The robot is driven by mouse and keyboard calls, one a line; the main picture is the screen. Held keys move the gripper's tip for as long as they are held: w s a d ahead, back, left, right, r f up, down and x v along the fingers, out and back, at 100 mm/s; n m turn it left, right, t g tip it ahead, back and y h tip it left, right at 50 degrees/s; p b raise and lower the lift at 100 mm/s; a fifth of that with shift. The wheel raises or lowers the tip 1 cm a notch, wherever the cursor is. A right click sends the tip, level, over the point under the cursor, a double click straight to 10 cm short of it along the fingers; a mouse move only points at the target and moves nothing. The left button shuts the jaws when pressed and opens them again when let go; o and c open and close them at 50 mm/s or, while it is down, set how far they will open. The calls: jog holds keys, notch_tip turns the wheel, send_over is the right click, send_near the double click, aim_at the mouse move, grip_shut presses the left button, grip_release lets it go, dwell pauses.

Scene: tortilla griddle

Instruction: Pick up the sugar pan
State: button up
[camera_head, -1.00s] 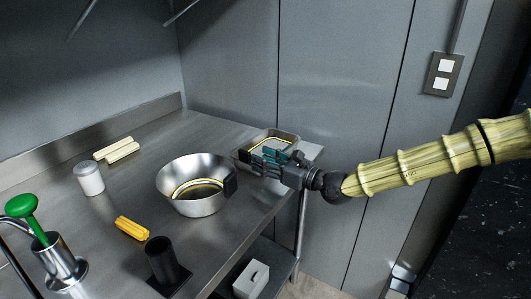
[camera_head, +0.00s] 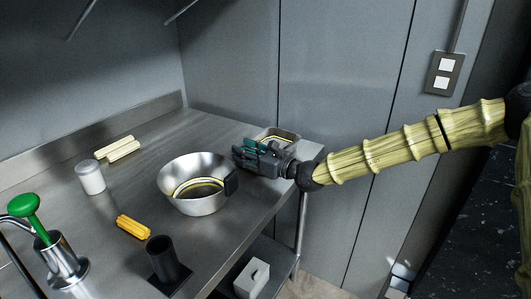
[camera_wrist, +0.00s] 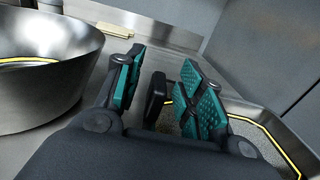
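The sugar pan (camera_head: 284,136) is a rectangular metal pan at the table's far right end, partly hidden behind my gripper in the head view. The wrist view shows the pan (camera_wrist: 262,127) at the right, with grainy pale contents and a yellow line along its inside. My gripper (camera_head: 246,153) is at the pan's left side; its teal-padded fingers (camera_wrist: 160,78) are apart. A black upright piece (camera_wrist: 155,97) stands between the fingers, apparently the pan's handle, with gaps on both sides. Whether it joins the pan is hidden.
A white jar (camera_head: 91,178), pale sticks (camera_head: 119,148), a yellow corn cob (camera_head: 133,227), a black cylinder (camera_head: 163,259) and a green-topped pump (camera_head: 25,207) are farther left. A wall stands behind.

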grip_shut()
jog(key=shift+r, duration=0.1)
